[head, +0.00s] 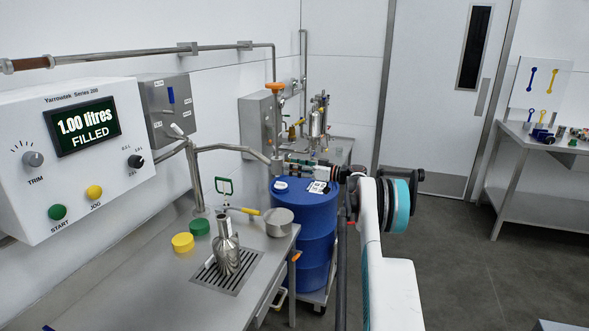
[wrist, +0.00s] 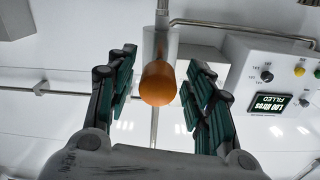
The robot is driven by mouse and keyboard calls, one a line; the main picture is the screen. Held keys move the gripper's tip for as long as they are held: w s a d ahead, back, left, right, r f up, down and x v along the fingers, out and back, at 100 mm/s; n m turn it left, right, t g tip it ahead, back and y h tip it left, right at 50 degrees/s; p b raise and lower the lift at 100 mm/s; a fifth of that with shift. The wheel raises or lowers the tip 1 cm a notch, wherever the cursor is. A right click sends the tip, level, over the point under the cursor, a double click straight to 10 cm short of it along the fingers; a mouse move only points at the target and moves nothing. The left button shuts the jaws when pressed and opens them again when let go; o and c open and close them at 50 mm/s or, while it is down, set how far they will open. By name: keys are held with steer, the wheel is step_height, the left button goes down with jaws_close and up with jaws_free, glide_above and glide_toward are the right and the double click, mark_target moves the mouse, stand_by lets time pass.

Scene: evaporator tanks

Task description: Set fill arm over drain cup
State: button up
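The fill arm (head: 235,149) is a bent steel pipe from a post on the bench. Its far end (head: 277,166) reaches over the near edge of the blue drum. A steel cup with a yellow handle (head: 279,222), likely the drain cup, sits at the bench's right edge, left of the drum. My gripper (head: 291,164) is level with the arm's end, right beside it. In the wrist view my gripper (wrist: 158,88) is open, with an orange cylindrical grip (wrist: 158,84) between its fingers and gaps both sides. An orange top (head: 275,88) shows above the arm's end.
A steel jug (head: 228,252) stands on the drain grate (head: 205,277). The control box (head: 75,150) reads 1.00 litres FILLED. The blue drum (head: 318,235) stands beside the bench. Open floor lies right.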

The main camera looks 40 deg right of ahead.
steer(key=v, duration=1.2)
steer(key=shift+d, duration=0.1)
stand_by(0.4)
